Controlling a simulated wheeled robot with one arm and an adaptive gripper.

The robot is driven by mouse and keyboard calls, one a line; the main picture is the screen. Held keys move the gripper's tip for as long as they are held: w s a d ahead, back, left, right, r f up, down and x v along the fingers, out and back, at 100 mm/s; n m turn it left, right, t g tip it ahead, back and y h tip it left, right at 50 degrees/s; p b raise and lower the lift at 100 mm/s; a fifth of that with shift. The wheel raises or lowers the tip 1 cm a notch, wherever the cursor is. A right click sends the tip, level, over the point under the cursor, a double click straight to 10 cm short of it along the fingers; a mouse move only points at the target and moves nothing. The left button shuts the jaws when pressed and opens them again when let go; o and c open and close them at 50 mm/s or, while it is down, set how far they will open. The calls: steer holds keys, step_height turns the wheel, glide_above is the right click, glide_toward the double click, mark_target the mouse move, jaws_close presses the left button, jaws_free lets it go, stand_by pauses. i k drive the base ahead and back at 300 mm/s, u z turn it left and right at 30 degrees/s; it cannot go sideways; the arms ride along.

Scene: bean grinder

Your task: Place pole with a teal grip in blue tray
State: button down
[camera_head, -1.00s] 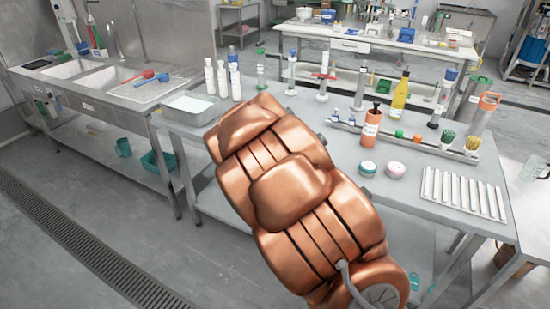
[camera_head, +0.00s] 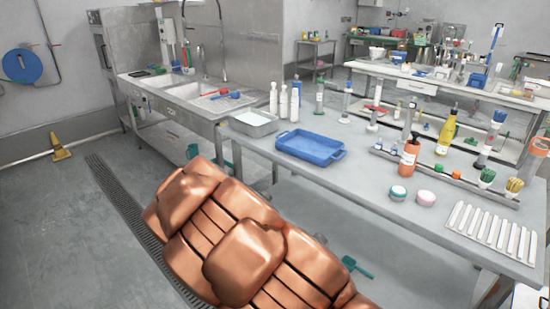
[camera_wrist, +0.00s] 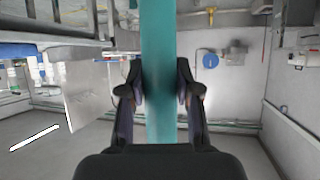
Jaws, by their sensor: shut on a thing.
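The grip runs up and down through the middle of that view. The rest of the pole is out of view.
An orange bottle (camera_head: 409,156), two round jars (camera_head: 426,199) and a white ribbed rack (camera_head: 491,234) stand to the right. The table front beside the tray is clear.

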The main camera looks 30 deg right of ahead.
mark_target(297, 143)
steer(key=u, duration=1.05)
steer(key=i, duration=1.5)
steer(key=z, duration=0.95)
steer(key=i, duration=0.85)
steer(key=z, duration=0.95)
